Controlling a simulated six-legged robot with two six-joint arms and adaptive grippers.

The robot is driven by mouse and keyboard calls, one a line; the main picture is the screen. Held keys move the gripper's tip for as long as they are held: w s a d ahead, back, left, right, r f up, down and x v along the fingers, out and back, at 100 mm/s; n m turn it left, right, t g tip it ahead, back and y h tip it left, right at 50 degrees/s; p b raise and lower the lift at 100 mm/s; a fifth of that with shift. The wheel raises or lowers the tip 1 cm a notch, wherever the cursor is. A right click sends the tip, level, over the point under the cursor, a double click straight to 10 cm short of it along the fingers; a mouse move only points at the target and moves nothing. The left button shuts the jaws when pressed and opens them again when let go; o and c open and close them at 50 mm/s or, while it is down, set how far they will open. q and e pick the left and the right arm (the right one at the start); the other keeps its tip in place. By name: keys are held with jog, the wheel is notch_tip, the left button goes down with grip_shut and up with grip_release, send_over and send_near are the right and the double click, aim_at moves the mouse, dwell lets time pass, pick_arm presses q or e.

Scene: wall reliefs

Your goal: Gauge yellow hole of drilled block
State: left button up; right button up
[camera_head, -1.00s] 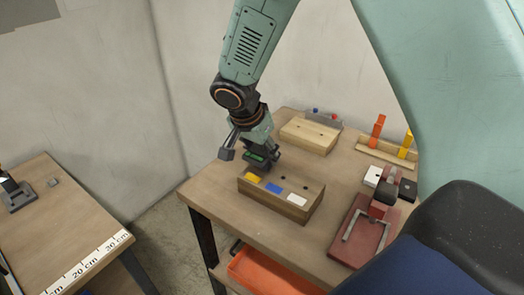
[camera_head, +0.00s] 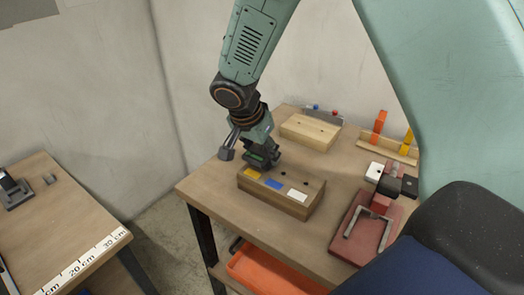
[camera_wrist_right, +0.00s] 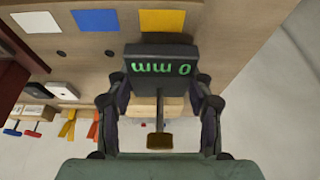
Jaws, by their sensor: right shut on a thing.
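The drilled block (camera_head: 309,211) is wooden and lies on the table, with a yellow patch (camera_head: 252,174), a blue patch (camera_head: 273,184) and a white patch (camera_head: 298,195) along its top edge. Dark holes show behind the patches. My right gripper (camera_head: 262,158) is shut on a dark gauge, at the block's yellow end. In the wrist view the gauge (camera_wrist_right: 160,52) sits between the fingers and its green display reads 0 mm, upside down. The gauge overlaps the area behind the yellow patch (camera_wrist_right: 166,21), so the yellow hole is hidden. Whether its tip is inside I cannot tell. My left gripper is out of view.
A lighter wooden block (camera_head: 310,132) stands behind. A rack (camera_head: 388,152) with orange and yellow upright pieces is at the back right. A red fixture (camera_head: 352,243) stands at the right. An orange tray (camera_head: 270,272) is below the table. A ruler (camera_head: 85,262) edges the left table.

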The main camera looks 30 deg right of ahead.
jog(key=o, duration=1.4)
jog(key=shift+c, duration=0.2)
jog(key=v, duration=1.2)
jog(key=shift+f, duration=0.15)
